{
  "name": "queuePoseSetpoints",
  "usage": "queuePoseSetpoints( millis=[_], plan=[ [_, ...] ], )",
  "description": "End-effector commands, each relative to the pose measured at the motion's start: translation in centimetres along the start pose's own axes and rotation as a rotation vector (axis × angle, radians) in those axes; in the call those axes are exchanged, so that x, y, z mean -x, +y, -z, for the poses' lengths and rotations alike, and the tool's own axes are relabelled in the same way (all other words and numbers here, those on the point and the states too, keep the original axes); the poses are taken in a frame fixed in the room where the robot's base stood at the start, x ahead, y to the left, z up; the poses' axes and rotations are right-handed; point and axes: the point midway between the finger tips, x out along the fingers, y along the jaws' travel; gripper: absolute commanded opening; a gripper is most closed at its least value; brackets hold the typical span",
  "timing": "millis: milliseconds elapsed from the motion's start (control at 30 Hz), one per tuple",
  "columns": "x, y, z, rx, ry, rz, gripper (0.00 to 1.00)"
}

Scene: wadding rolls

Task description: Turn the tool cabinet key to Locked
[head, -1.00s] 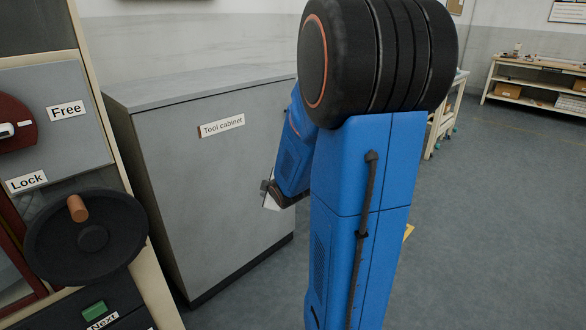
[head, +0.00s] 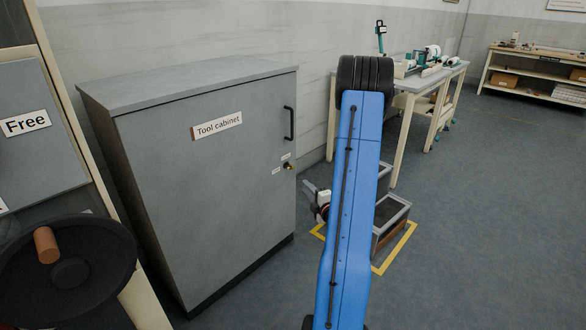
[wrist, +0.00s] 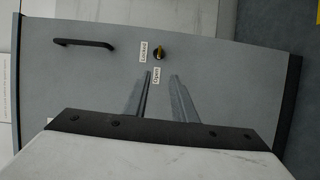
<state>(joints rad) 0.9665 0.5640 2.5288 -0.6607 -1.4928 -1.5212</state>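The grey tool cabinet (head: 215,190) stands at left centre in the head view, its door shut. Its small brass-coloured key (head: 289,166) sits near the right edge of the door. In the wrist view the key (wrist: 159,53) is beside the Locked label (wrist: 144,51) and above the Open label (wrist: 156,75). Which label it points to is too small to tell. My gripper (wrist: 161,75) is open and empty, its two fingers apart, pointing towards the door short of the key. In the head view my gripper (head: 308,186) is just right of the cabinet, partly behind my arm.
A black door handle (head: 289,123) is above the key. A panel with a dark handwheel (head: 75,270) stands at the left. Grey bins (head: 390,222) lie inside yellow floor marking behind my arm. A workbench (head: 410,85) is at the back. Floor at right is clear.

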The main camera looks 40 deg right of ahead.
Motion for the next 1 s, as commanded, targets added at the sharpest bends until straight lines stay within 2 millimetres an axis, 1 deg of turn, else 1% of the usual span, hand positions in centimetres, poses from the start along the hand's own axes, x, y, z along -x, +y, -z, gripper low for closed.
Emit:
queuePoseSetpoints(
  millis=[33, 167, 267, 367, 1000],
  plan=[
    [0.3, -0.4, -0.5, 0.004, -0.004, -0.013, 0.24],
    [0.6, -0.6, -0.9, 0.017, -0.007, -0.036, 0.24],
    [0.2, -0.5, -1.0, 0.021, -0.006, -0.041, 0.24],
    [-0.8, -0.4, -0.9, 0.022, -0.004, -0.042, 0.24],
    [-11.9, 0.0, -0.9, 0.020, -0.004, -0.041, 0.24]
  ],
)
